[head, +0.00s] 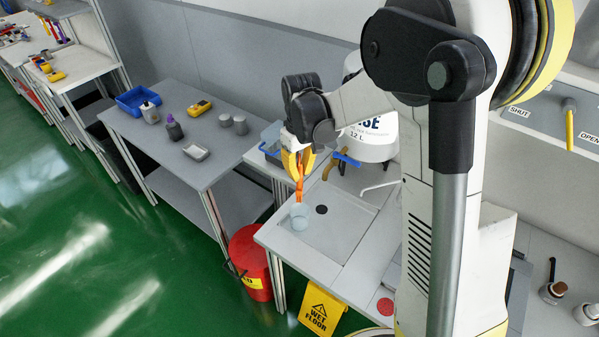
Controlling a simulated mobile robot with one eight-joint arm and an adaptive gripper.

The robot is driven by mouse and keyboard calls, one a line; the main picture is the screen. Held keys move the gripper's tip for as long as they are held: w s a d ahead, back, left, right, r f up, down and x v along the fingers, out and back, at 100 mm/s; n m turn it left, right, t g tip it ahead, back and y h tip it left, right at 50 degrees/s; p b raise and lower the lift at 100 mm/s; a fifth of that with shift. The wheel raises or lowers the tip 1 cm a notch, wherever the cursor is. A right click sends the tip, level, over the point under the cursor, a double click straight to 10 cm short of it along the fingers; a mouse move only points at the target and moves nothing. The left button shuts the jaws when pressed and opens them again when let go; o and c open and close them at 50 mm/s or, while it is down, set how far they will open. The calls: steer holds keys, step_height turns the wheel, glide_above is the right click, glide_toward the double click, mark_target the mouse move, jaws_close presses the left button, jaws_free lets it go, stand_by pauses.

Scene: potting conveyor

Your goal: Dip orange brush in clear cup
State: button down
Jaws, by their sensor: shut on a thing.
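My gripper (297,160) is in the middle of the head view, pointing down over the white sink bench (330,245). It is shut on the orange brush (300,188), which hangs down below the fingers. The clear cup (299,217) stands on the bench near its left edge, directly under the brush. The brush's lower end meets the cup's rim in the picture; I cannot tell whether it is inside the cup or above it. The brush tip does not show clearly.
A grey table (200,170) at left holds a blue tray (138,101), bottles and a yellow device. A red bin (250,262) and a yellow wet-floor sign (320,311) stand by the bench. Green floor is open at left.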

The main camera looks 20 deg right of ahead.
steer(key=shift+s+f+b, duration=0.25)
steer(key=shift+f+b, duration=0.35)
steer(key=shift+f, duration=0.25)
step_height(320, 180, down, 12)
steer(key=b, duration=0.9)
steer(key=shift+w+r, duration=0.1)
steer(key=shift+r, duration=0.05)
steer(key=shift+r+p, duration=3.85)
steer(key=shift+r, duration=1.95)
steer(key=shift+r, duration=0.1)
steer(key=shift+r+p, duration=1.3)
steer(key=shift+r, duration=0.65)
steer(key=shift+f, duration=0.1)
